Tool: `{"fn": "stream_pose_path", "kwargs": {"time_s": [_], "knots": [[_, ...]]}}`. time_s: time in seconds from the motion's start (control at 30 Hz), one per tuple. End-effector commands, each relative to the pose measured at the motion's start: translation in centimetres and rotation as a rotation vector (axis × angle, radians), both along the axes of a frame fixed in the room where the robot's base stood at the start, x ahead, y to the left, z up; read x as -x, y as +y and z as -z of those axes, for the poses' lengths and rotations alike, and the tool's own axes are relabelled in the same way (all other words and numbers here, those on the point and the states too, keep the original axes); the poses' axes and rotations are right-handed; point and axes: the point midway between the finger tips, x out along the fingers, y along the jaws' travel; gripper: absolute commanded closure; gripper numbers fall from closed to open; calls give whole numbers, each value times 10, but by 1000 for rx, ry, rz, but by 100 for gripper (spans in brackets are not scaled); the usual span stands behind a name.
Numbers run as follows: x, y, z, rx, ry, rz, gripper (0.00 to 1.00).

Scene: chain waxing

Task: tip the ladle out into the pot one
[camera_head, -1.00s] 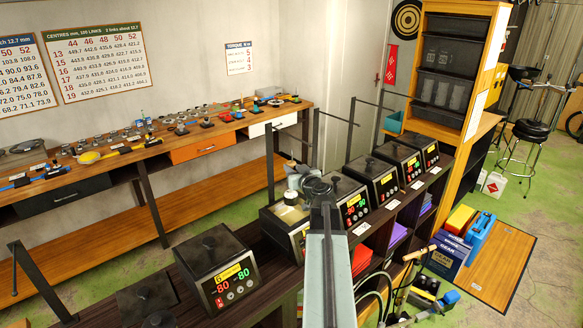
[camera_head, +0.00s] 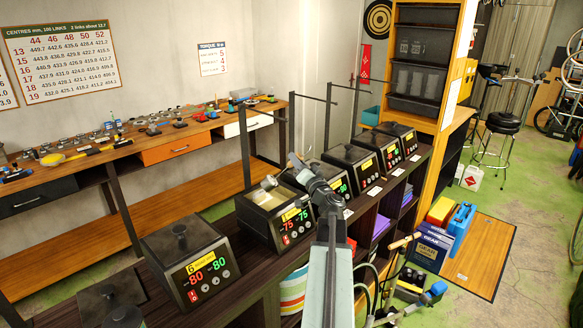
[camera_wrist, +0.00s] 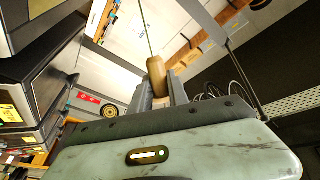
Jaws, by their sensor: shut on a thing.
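My gripper (camera_wrist: 160,92) is shut on the ladle's wooden handle (camera_wrist: 155,70) in the wrist view. In the head view my gripper (camera_head: 298,166) is above the waxing pots, and its fingers are small and dark. The ladle's bowl (camera_head: 268,183) shows as a small pale cup, tilted, over the back part of an open pot (camera_head: 285,228). The pot is a black box with a red and green display reading about 75 and a yellow label too small to read. Pale wax shows inside it. What the bowl holds is hidden.
A lidded pot (camera_head: 186,258) stands to the left, and several more lidded pots (camera_head: 350,160) stand in the row to the right. Upright black posts (camera_head: 328,125) rise behind the row. A workbench (camera_head: 150,145) with small parts runs along the wall.

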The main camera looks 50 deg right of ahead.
Motion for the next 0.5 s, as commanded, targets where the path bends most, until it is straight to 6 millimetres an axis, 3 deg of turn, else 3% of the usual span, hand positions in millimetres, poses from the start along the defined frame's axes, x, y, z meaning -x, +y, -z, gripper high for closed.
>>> {"fn": "stream_pose_path", "kwargs": {"time_s": [0.03, 0.5], "knots": [[3, -2, 12, -22, -25, 0, 100], [23, -20, 48, -240, -276, 0, 100]]}}
